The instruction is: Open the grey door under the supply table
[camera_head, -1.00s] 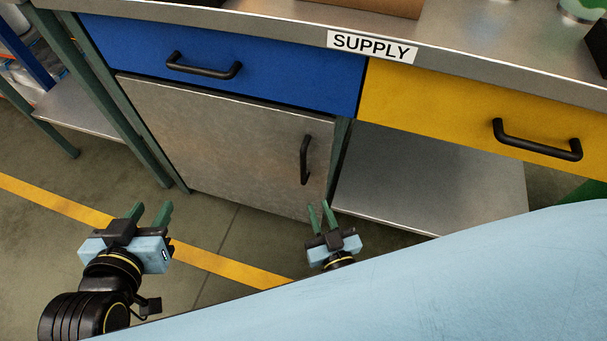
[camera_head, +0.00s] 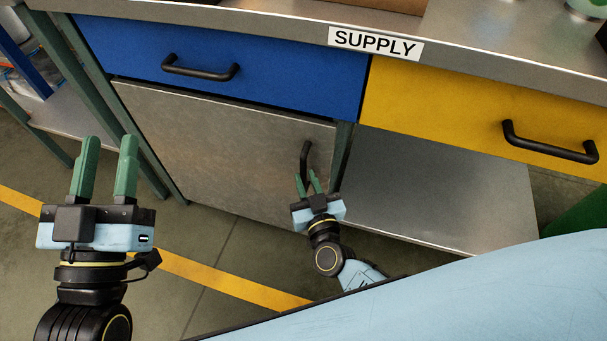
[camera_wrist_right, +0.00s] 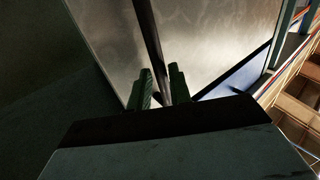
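The grey door (camera_head: 215,140) under the supply table looks shut, below the blue drawer. Its black upright handle (camera_head: 305,158) is near the door's right edge. My right gripper (camera_head: 308,184) is at the handle's lower end in the head view, its green fingers apart. In the right wrist view the dark handle bar (camera_wrist_right: 151,50) runs down between the two fingers of the right gripper (camera_wrist_right: 160,85); I see no firm grip on it.
The blue drawer (camera_head: 215,65) and yellow drawer (camera_head: 480,115) have black handles and are shut. A SUPPLY label (camera_head: 375,43) is on the table edge. An open lower shelf (camera_head: 430,190) is right of the door. The floor in front has a yellow line (camera_head: 225,282).

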